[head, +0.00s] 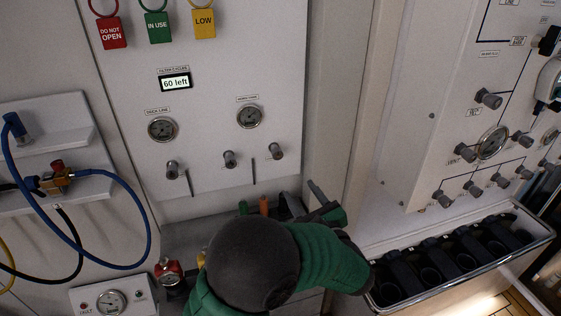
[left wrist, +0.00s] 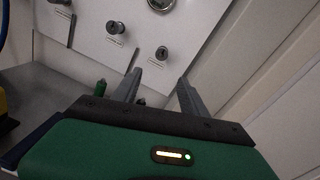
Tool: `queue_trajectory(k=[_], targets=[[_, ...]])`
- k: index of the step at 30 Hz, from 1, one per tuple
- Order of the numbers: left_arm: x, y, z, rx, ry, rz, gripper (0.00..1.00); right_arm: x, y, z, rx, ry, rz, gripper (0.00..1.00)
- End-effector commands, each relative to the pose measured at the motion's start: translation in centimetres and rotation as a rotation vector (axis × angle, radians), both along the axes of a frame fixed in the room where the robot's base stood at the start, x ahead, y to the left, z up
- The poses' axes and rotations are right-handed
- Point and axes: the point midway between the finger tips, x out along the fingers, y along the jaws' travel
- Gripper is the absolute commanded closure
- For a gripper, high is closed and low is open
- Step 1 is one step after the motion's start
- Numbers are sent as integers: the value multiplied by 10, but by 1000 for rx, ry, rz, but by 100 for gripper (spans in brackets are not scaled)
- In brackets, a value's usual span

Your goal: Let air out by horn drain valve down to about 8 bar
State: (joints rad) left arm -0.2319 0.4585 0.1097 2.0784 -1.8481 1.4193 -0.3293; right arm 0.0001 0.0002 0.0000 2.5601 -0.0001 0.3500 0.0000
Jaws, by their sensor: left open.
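A light grey panel (head: 205,120) carries two round gauges. The left gauge (head: 162,129) has a label like "DECK LINE". The right gauge (head: 249,116) has a small label, perhaps "HORN LINE"; its needle is too small to read. Below are three knobs: left (head: 172,168), middle (head: 230,158) and right (head: 276,150). Their labels are unreadable, so I cannot tell which is the horn drain valve. My left gripper (head: 310,196) is open and empty, below and right of the right knob. In the left wrist view its fingers (left wrist: 158,78) are below the right knob (left wrist: 162,52), apart from it.
A display (head: 175,82) reads "60 left". Red, green and yellow tags (head: 158,27) hang above. Hoses (head: 75,225) are at left. A black tray of holders (head: 455,255) and a second panel (head: 470,120) with knobs stand at right. My left forearm covers the lower middle.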

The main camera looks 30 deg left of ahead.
Motion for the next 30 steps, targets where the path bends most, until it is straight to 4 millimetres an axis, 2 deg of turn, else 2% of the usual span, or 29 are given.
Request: queue_trajectory(k=[2, 5, 15, 21, 25, 30], targets=[[5, 0, 5, 21, -8, -11, 49, 0, 0, 1, 0, 0, 0, 64], [13, 12, 6, 19, -7, -8, 49, 0, 0, 5, 0, 0, 0, 64], [65, 82, 6, 16, -6, -6, 49, 0, 0, 22, 0, 0, 0, 64], [92, 117, 6, 16, -7, -8, 49, 0, 0, 30, 0, 0, 0, 64], [102, 129, 5, 16, -7, -9, 49, 0, 0, 32, 0, 0, 0, 64], [105, 132, 4, 16, -6, -11, 49, 0, 0, 32, 0, 0, 0, 64]])
